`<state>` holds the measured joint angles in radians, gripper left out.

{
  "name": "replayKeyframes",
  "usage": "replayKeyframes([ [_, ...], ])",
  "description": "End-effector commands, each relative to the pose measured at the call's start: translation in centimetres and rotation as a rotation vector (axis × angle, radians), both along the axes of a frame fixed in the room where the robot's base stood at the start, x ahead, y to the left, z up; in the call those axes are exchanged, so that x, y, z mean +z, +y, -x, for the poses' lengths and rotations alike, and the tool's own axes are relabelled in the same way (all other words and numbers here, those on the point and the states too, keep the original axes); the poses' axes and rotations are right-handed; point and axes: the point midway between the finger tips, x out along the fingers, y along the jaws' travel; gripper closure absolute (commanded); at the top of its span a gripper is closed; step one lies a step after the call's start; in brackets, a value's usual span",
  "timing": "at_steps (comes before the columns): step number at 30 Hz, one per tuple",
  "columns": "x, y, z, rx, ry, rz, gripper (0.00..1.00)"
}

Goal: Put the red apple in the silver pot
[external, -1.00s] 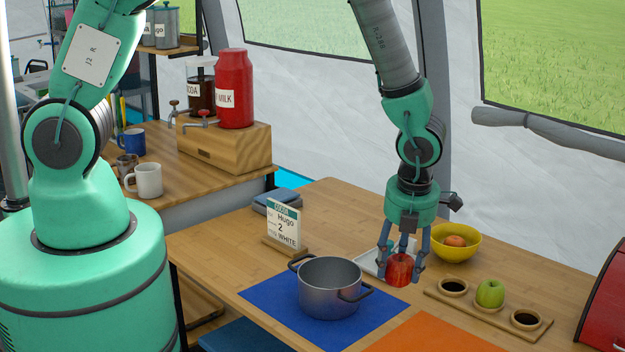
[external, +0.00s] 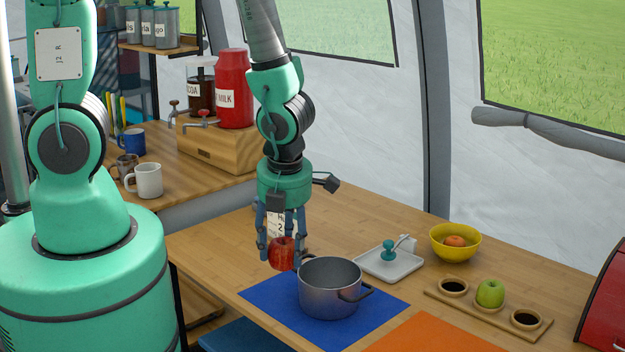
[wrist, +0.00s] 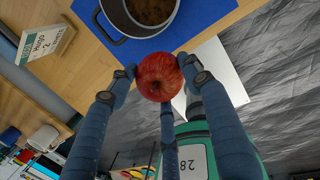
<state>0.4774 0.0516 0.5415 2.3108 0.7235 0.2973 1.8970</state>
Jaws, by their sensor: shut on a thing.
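The red apple (external: 282,253) is held between the fingers of my gripper (external: 281,250), above the table. In the external view it is just left of and a little above the rim of the silver pot (external: 330,290). In the wrist view the apple (wrist: 159,77) sits between my blue fingers, and the pot (wrist: 112,22) is beside it toward the top, with something brown inside. The pot stands on a blue mat (external: 262,300). My gripper is shut on the apple.
A name card (wrist: 45,42) stands behind my gripper, mostly hidden in the external view. To the right are a white tray (external: 376,268), a yellow bowl (external: 455,246) with a fruit, and a wooden holder (external: 480,312) with a green apple (external: 490,292).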

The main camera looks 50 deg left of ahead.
Motion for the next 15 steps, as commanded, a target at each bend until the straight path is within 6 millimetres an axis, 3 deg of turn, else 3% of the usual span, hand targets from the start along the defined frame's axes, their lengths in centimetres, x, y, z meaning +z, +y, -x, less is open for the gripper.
replayKeyframes([
  [6,0.1,2.9,4.1,0.0,0.008,0.006,0.79],
  [15,0.0,4.6,7.1,-0.002,0.016,0.013,0.79],
])
